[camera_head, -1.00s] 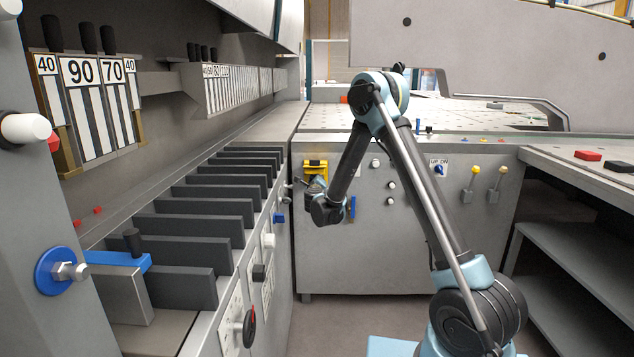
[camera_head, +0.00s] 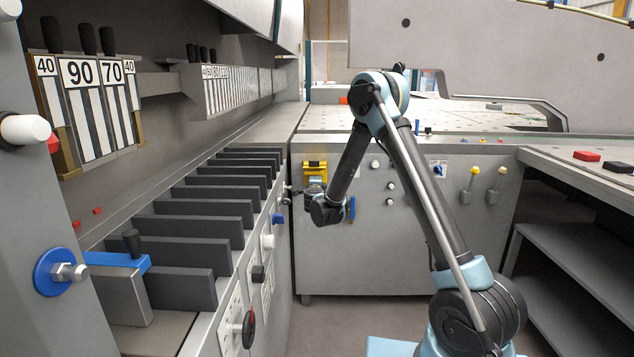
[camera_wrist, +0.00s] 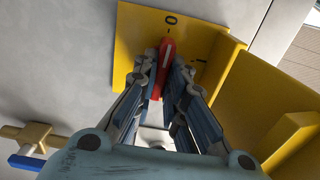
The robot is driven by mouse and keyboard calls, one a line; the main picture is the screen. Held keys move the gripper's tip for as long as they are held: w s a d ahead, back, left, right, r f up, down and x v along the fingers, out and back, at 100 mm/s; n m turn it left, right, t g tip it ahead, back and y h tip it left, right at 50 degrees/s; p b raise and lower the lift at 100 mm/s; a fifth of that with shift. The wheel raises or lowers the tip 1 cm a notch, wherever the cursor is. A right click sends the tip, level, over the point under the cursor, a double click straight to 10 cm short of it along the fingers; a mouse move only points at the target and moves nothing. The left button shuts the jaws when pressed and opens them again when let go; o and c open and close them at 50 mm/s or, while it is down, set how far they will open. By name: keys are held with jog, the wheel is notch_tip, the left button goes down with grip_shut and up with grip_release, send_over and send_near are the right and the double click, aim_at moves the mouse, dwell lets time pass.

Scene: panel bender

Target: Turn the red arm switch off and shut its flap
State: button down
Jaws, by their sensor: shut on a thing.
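The red arm switch (camera_wrist: 167,58) shows in the wrist view on a yellow plate (camera_wrist: 135,42). Its handle points up at the 0 mark on the plate. My gripper (camera_wrist: 165,66) is shut on the red handle, with one finger on each side; the handle's lower part is partly hidden between the fingers. The yellow flap (camera_wrist: 255,100) stands open to the right of the plate. In the head view the yellow switch box (camera_head: 315,167) is on the grey cabinet front, partly behind my gripper and wrist, and the red handle is hidden there.
A brass fitting with a blue lever (camera_wrist: 27,162) is at the wrist view's lower left. In the head view a blue handle (camera_head: 351,210) and several knobs are on the cabinet (camera_head: 400,250) right of my wrist. The bender's dark segments (camera_head: 205,210) lie to the left.

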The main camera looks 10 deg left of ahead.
jog(key=shift+s+a, duration=0.15)
dwell(0.3)
jog(key=c, duration=1.6)
grip_release()
jog(key=shift+f, duration=0.15)
jog(key=shift+c, duration=0.2)
